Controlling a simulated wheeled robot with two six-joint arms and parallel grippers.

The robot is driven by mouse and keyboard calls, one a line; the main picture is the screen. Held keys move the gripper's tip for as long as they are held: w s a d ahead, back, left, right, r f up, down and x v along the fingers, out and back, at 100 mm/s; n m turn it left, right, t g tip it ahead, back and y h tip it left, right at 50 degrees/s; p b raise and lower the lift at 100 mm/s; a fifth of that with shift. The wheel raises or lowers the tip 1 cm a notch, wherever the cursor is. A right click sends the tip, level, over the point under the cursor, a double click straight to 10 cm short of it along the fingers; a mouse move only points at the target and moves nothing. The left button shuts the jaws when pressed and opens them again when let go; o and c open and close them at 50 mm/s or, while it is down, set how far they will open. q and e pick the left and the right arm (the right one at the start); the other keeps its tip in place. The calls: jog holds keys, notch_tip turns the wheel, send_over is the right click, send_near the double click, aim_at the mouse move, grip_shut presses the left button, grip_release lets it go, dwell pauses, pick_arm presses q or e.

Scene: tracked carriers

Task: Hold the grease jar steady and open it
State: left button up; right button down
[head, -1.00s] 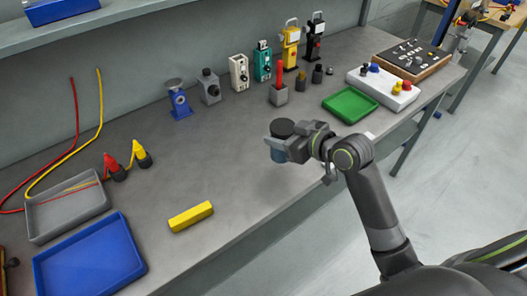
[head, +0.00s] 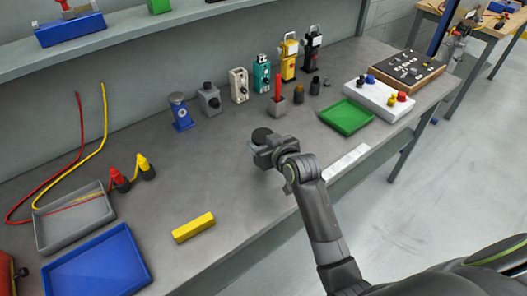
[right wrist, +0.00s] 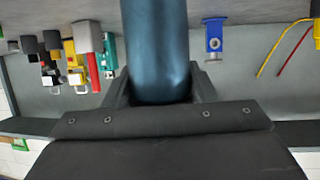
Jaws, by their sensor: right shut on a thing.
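The grease jar is a dark blue cylinder with a black lid (head: 261,134). In the head view only its lid shows clearly, and my gripper hides most of the body. In the right wrist view the blue jar body (right wrist: 157,50) fills the space between the fingers. My right gripper (head: 264,152) is shut on the jar's body, below the lid, over the middle of the bench. I cannot tell whether the jar's bottom touches the bench. The lid is on the jar. My left gripper is in neither view.
A yellow bar (head: 193,227) lies left of the jar. A green tray (head: 348,118) and white button box (head: 379,100) are at right. Small devices, such as the grey one (head: 209,100), line the back. A blue tray (head: 97,266) is front left. Bare bench surrounds the jar.

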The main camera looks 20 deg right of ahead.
jog(key=shift+f, duration=1.7)
jog(key=shift+f, duration=0.1)
jog(key=c, duration=0.6)
grip_release()
jog(key=shift+f, duration=0.1)
jog(key=shift+r, duration=0.25)
jog(key=shift+s+d, duration=0.1)
jog(key=shift+s, duration=0.25)
jog(key=v, duration=1.1)
jog(key=shift+s+r+b, duration=0.15)
jog(key=shift+b, duration=0.2)
